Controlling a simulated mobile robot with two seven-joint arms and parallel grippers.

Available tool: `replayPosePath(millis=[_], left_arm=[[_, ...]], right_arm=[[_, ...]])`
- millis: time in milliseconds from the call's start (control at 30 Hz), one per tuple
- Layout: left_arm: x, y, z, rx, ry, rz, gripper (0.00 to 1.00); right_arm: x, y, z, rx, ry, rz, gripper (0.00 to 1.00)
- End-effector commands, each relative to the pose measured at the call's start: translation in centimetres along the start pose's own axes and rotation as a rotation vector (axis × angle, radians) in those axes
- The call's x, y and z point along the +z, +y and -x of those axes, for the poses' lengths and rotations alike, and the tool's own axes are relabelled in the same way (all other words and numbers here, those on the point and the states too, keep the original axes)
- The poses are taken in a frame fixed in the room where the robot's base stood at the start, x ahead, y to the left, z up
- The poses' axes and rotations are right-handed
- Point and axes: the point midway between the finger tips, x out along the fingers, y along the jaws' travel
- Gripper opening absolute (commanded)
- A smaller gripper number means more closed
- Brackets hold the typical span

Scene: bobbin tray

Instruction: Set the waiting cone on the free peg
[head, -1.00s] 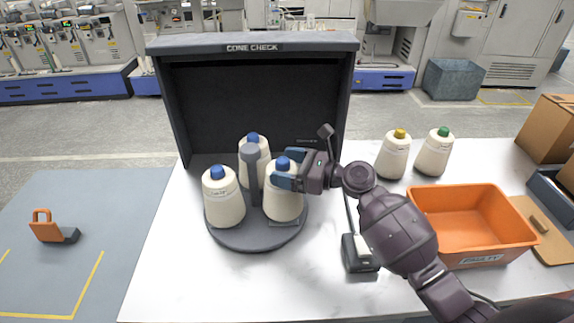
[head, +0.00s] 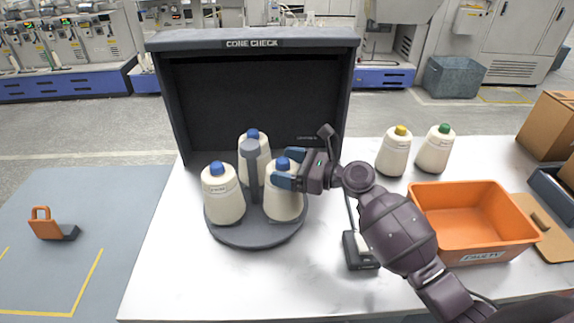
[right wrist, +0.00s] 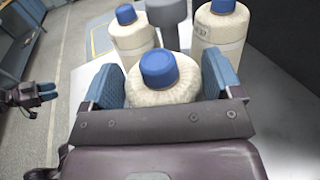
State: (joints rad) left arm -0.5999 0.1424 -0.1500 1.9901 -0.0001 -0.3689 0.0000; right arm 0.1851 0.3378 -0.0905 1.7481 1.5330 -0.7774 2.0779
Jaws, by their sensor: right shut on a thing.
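A round grey tray (head: 250,238) with a central post (head: 250,165) stands in front of the dark cone check booth. Three cream cones with blue tops are at the tray: a left one (head: 222,200), a back one (head: 255,145) and a front-right one (head: 283,203). My right gripper (head: 287,169) is shut on the front-right cone near its top. In the right wrist view this cone (right wrist: 163,95) is upright between the blue finger pads. Its peg is hidden, and I cannot tell whether its base rests fully down. My left gripper (right wrist: 25,95) shows small at the left of the wrist view.
The booth (head: 255,42) stands behind the tray. A yellow-topped cone (head: 394,155) and a green-topped cone (head: 435,152) stand at the back right. An orange bin (head: 475,215) is at the right, and a small dark device (head: 358,250) lies under my right arm. The front left table is clear.

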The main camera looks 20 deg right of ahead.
Motion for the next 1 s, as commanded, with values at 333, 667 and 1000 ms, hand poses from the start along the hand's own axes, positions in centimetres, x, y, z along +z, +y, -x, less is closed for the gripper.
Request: replayPosePath(millis=[333,667,1000], left_arm=[[0.1,0.1,-0.3,0.001,0.002,0.0,0.43],[0.3,0.1,-0.2,0.0,0.0,0.0,0.43],[0.8,0.0,0.0,-0.001,-0.009,0.001,0.43]], right_arm=[[-0.5,0.0,0.0,0.0,-0.001,0.001,0.33],[-0.7,0.0,-0.1,0.0,-0.001,0.001,1.0],[-0.9,-0.1,1.4,-0.001,0.002,0.0,1.0]])
